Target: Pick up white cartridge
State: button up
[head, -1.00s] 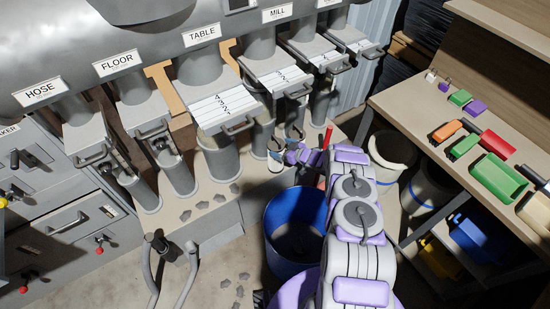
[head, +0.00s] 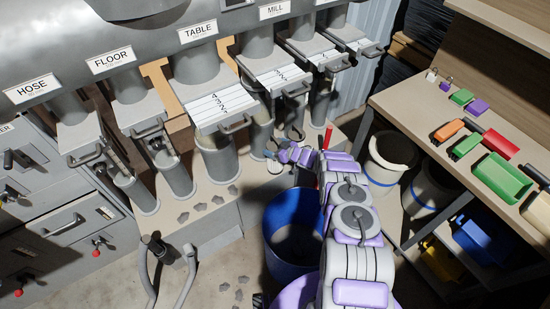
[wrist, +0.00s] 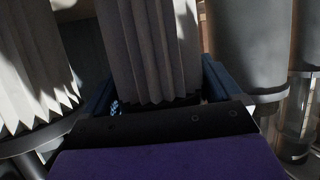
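A white pleated cartridge (wrist: 150,50) stands in the middle of the wrist view, its lower edge just beyond my gripper's dark palm. My gripper (wrist: 158,88) has its blue fingers spread, one on each side of the cartridge. Whether they touch it is not clear. A second white pleated piece (wrist: 35,80) with a jagged lower edge is at the left of the wrist view. In the head view my gripper (head: 277,151) is low beside the grey tubes under the machine, and I cannot make out the cartridge there.
Grey cylinders (wrist: 250,45) stand close on the right in the wrist view. A blue bin (head: 295,270) stands on the floor below my arm. White buckets (head: 390,160) and a workbench (head: 400,115) with coloured trays are at the right. Labelled chutes line the machine.

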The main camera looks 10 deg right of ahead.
jog(key=c, duration=0.8)
jog(key=shift+r, duration=0.1)
